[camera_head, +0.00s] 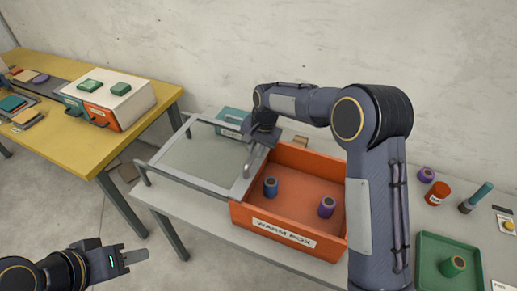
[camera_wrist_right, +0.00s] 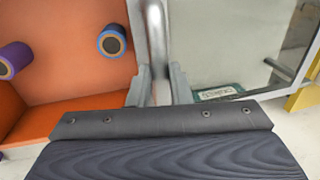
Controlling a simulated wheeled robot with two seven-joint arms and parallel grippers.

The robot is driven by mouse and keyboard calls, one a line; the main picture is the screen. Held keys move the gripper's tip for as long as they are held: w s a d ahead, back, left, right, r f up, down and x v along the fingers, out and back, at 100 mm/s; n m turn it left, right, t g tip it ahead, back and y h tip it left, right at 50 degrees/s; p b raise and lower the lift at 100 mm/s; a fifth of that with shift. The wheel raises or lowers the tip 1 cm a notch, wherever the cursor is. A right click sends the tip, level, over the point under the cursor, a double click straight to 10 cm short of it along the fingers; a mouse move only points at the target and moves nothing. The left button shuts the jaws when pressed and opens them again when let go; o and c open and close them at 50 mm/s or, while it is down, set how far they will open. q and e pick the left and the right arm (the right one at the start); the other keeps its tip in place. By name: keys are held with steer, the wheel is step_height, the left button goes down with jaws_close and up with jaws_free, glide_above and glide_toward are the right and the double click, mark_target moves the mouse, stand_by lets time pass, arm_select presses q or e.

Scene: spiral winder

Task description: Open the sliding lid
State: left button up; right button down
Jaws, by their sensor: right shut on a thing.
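The orange box (camera_head: 285,228), labelled "WARM BOX", stands on the grey table with its inside open to view. Its clear sliding lid (camera_head: 200,158) lies to the left of the box, between rails; it also shows in the right wrist view (camera_wrist_right: 215,45). The lid's grey bar handle (camera_wrist_right: 156,35) is along its right edge. My right gripper (camera_wrist_right: 158,88) is shut on this handle, at the box's left side; its fingers are partly hidden in the head view. My left gripper (camera_head: 130,257) is away at the lower left, apart from everything; its finger gap is unclear.
A blue spool (camera_head: 270,187) and a purple spool (camera_head: 326,207) stand inside the box. A green tray (camera_head: 448,262) with a green spool, a red jar (camera_head: 437,194) and other small items are at the right. A yellow table (camera_head: 120,75) stands at the left, across a floor gap.

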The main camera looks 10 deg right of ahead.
steer(key=c, duration=1.3)
jaws_free()
steer(key=shift+s+d+r+b, duration=0.15)
steer(key=shift+d+r+b, duration=0.05)
steer(key=shift+r, duration=1.1)
steer(key=shift+s+d+r+b, duration=0.1)
steer(key=shift+d+r+b, duration=0.15)
steer(key=shift+r, duration=1)
steer(key=shift+s+d+r+b, duration=0.15)
steer(key=shift+d+r, duration=0.05)
steer(key=shift+r, duration=1.1)
